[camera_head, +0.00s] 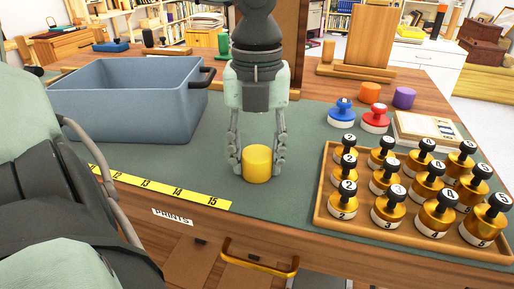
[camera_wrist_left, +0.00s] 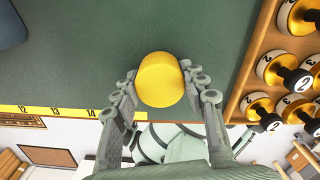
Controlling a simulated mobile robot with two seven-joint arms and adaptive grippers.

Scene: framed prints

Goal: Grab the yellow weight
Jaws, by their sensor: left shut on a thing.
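The yellow weight (camera_head: 257,164) is a short plain cylinder standing upright at the front of the green mat. My left gripper (camera_head: 258,158) points down over it, with a finger on each side, and is shut on it. The left wrist view shows the yellow weight (camera_wrist_left: 161,80) between the fingertips of my left gripper (camera_wrist_left: 163,84). The weight appears to be on or just above the mat; I cannot tell which. My right gripper is not in view.
A wooden tray (camera_head: 318,214) of several numbered gold weights stands right of the gripper. A blue-grey bin (camera_head: 125,105) stands at the left. A yellow measuring strip (camera_head: 165,190) runs along the front edge. Blue and red knobbed weights, orange and purple cylinders stand behind the tray.

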